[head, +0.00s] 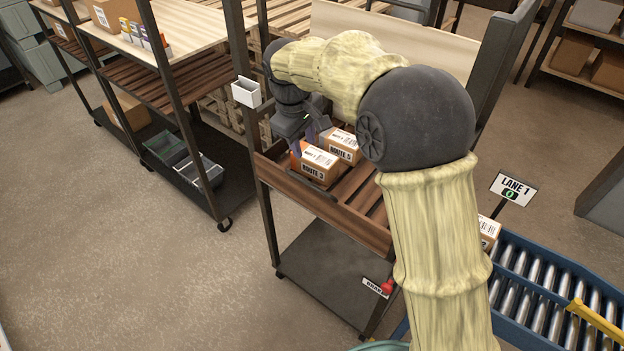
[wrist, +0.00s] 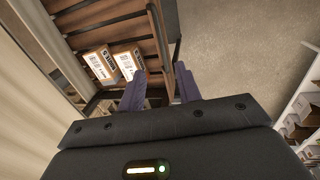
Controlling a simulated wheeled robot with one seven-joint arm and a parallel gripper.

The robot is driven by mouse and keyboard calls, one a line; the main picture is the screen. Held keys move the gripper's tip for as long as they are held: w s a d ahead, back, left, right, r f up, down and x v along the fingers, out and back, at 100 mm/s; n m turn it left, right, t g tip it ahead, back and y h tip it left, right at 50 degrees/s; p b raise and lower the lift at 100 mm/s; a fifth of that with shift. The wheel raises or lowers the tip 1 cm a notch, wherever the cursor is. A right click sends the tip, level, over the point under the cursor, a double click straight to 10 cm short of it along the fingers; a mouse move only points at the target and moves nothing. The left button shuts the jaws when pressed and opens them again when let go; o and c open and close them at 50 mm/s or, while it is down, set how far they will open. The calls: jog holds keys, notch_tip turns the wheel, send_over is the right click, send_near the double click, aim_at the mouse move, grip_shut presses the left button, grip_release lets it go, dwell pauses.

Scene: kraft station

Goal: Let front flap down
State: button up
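The front flap (head: 350,213) is a brown wooden board along the front of the cart's upper deck. It stands raised, with a dark bar handle (head: 314,187) on it. My gripper (head: 309,146) is above the deck, just behind the flap's top edge and close to the boxes. In the wrist view my gripper (wrist: 160,80) has its two purple fingers apart, with a gap between them. A dark edge of the cart runs down toward that gap. I cannot tell whether the fingers touch the flap.
Two cartons, a front one (head: 320,166) and a rear one (head: 343,144), sit on the slatted deck beside my gripper. A white holder (head: 246,92) hangs on the left post. A red knob (head: 387,287) is low on the cart. A roller conveyor (head: 540,290) stands right. Floor at left is clear.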

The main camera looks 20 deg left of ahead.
aim_at(312, 185)
jog(key=w+f, duration=0.1)
jog(key=f, duration=0.4)
jog(key=w+f+p, duration=0.1)
jog(key=f, duration=0.4)
jog(key=d+f+p, duration=0.1)
jog(key=f, duration=0.4)
jog(key=shift+w+f, duration=0.25)
jog(key=shift+w, duration=0.15)
grip_shut()
